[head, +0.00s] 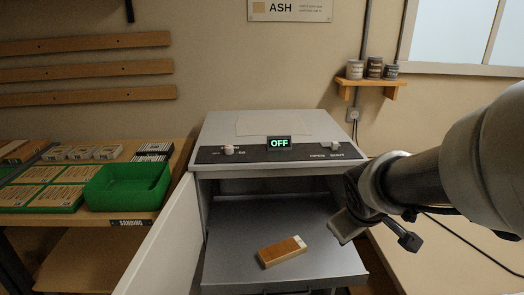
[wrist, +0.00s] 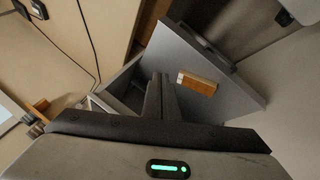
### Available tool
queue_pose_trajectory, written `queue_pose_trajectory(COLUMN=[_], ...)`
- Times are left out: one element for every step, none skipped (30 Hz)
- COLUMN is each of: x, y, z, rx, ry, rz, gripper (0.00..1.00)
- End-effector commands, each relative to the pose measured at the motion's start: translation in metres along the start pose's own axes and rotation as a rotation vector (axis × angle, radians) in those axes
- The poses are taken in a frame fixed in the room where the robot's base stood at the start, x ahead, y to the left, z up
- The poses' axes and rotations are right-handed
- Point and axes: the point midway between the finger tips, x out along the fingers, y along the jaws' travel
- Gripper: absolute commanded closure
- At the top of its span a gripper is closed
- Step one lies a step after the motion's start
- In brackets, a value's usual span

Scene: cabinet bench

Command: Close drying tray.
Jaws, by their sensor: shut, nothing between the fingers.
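The grey drying tray (head: 225,215) is pulled out of the front of the white drying cabinet (head: 215,130). A wooden block (head: 282,252) with a pale end lies on the tray. The cabinet door (head: 160,240) stands open at the left. My gripper (head: 342,230) is over the tray's right side in the head view. In the wrist view my gripper (wrist: 160,82) has its two fingers together and empty, with the tray (wrist: 180,42) and the wooden block (wrist: 197,84) beyond them. I cannot tell whether the fingers touch the tray.
A bench with a green bin (head: 128,187) and flat boxes stands at the left. The cabinet's display (head: 279,143) reads OFF. A small shelf (head: 371,83) holds three cans on the back wall. A pale surface (head: 440,255) lies to the right, crossed by a cable.

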Motion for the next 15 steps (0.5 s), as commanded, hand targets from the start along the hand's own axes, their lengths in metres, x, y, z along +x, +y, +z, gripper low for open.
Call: queue_pose_trajectory(x=[0.025,0.04,0.06,0.074,0.087,0.104,0.116,0.126,0.138,0.144,0.149,0.154,0.156,0.157,0.157], y=[0.014,0.02,0.026,0.027,0.025,0.021,0.015,0.008,-0.004,-0.015,-0.025,-0.04,-0.049,-0.059,-0.07], z=[0.011,0.017,0.024,0.03,0.036,0.045,0.053,0.06,0.069,0.075,0.08,0.087,0.09,0.094,0.097], rx=[-0.088,-0.155,-0.245,-0.312,-0.376,-0.457,-0.513,-0.565,-0.626,-0.665,-0.7,-0.737,-0.757,-0.776,-0.795], ry=[-0.023,-0.024,-0.018,-0.009,0.004,0.03,0.053,0.082,0.126,0.163,0.203,0.255,0.293,0.33,0.374], rz=[0.007,0.009,0.002,-0.011,-0.03,-0.063,-0.093,-0.125,-0.169,-0.204,-0.236,-0.277,-0.303,-0.327,-0.353], gripper=[1.0,1.0,1.0,1.0,1.0,1.0,1.0,1.0,1.0,1.0,1.0,1.0,1.0,1.0,1.0])
